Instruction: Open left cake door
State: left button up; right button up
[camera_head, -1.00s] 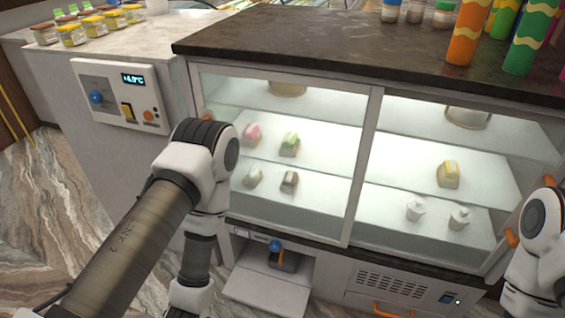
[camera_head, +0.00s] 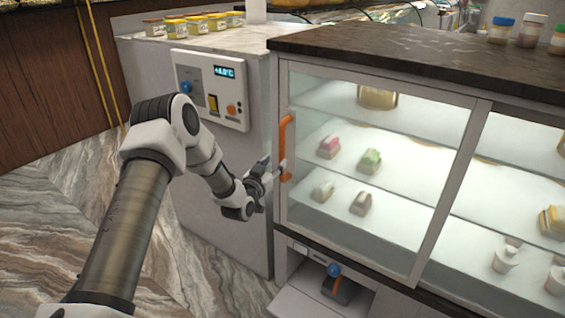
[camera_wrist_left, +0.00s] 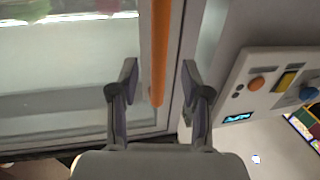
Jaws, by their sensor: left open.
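The left cake door (camera_head: 375,165) is a glass panel in a pale frame on the front of the display case, and it is closed. Its orange upright handle (camera_head: 286,148) is on the door's left edge. My left gripper (camera_head: 279,172) is at the lower part of the handle. In the left wrist view, the open fingers of my left gripper (camera_wrist_left: 158,80) stand on either side of the orange handle (camera_wrist_left: 160,50), apart from it. Cakes in pink (camera_head: 329,146) and green (camera_head: 369,160) sit on the shelf behind the glass. My right gripper is out of view.
A grey cabinet with a control panel (camera_head: 210,90) stands left of the case. Jars (camera_head: 197,24) line its top. The dark countertop (camera_head: 400,60) holds several lidded jars. A pull-out shelf (camera_head: 315,300) extends below the door. The marble floor at left is clear.

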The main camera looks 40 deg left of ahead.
aim_at(281, 156)
pick_arm(q)
jog(key=w, duration=0.3)
jog(key=w+a, duration=0.1)
jog(key=w, duration=0.2)
jog(key=shift+w+a, duration=0.1)
jog(key=shift+w, duration=0.05)
grip_shut()
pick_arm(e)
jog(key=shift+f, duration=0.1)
pick_arm(q)
jog(key=shift+f, duration=0.1)
